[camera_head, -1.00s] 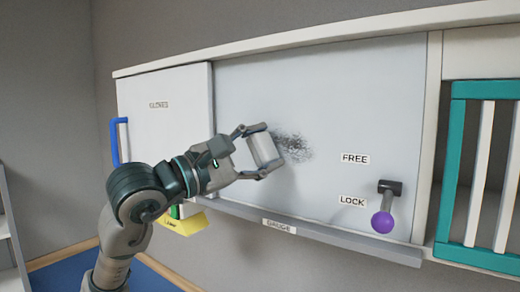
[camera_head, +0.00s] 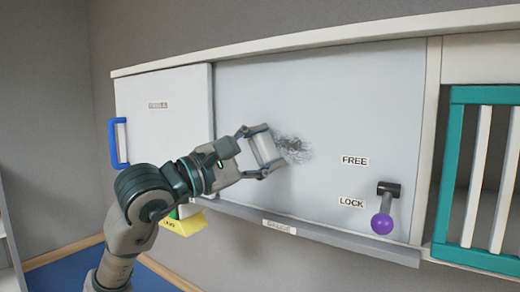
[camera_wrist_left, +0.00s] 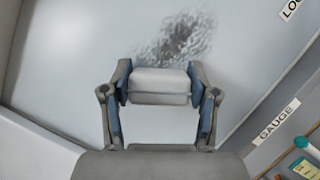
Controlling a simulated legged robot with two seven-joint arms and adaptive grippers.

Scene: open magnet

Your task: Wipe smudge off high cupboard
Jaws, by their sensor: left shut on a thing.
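A dark grey smudge (camera_head: 294,149) marks the pale panel of the high cupboard (camera_head: 330,90), and my gripper's block covers part of its left side in the head view. My left gripper (camera_head: 262,151) is shut on a white block-shaped eraser (camera_head: 266,147) and holds it at the panel. In the left wrist view the eraser (camera_wrist_left: 160,86) sits between both fingertips, with the smudge (camera_wrist_left: 185,38) just beyond its upper edge. I cannot tell whether the eraser touches the panel. My right gripper is not in view.
A lever with a purple knob (camera_head: 382,223) sits at the lower right, beside the FREE and LOCK labels. A ledge (camera_head: 320,236) runs under the panel. A white door (camera_head: 165,110) with a blue handle (camera_head: 115,143) is at left. A teal barred gate (camera_head: 455,165) is at right.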

